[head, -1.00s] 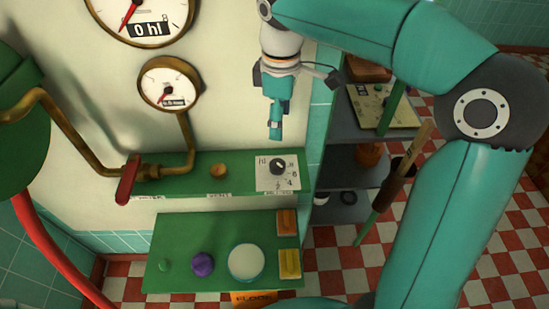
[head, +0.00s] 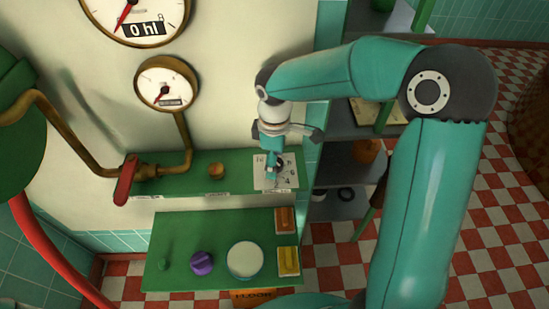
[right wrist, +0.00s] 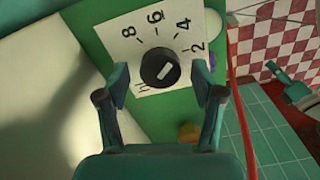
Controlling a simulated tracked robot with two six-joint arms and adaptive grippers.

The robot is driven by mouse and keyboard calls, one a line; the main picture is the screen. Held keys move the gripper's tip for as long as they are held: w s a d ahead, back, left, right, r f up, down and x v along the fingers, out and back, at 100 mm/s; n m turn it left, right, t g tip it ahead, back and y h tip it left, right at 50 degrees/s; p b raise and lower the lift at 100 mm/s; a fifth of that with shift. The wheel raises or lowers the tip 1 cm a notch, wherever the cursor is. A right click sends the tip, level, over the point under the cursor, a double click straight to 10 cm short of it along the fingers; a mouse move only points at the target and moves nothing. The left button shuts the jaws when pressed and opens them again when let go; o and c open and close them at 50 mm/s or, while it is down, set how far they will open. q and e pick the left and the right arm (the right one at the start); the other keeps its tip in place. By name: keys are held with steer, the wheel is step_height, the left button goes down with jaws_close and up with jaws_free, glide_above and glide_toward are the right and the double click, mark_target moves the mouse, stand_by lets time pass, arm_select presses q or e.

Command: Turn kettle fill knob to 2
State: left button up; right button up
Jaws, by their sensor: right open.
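The black fill knob (right wrist: 154,62) sits on a white dial plate (right wrist: 118,44) marked hl, 8, 6, 4 and 2. A short white line on the knob slants from lower left to upper right in the right wrist view; I cannot tell which number it points to. In the head view the plate (head: 288,182) lies on the green ledge, and the knob is partly hidden by my right gripper (head: 274,167). In the right wrist view my right gripper (right wrist: 160,90) is open, one finger on each side of the knob, apart from it. My left gripper is not in view.
The gauge (head: 141,28) above reads 0 hl. A lower green shelf (head: 220,226) holds a purple knob (head: 202,262), a pale round dish (head: 245,260) and two blocks.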

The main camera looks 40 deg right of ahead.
steer(key=shift+c, duration=0.3)
steer(key=c, duration=1.1)
steer(key=shift+o, duration=0.2)
steer(key=o, duration=1.1)
step_height(320, 180, up, 12)
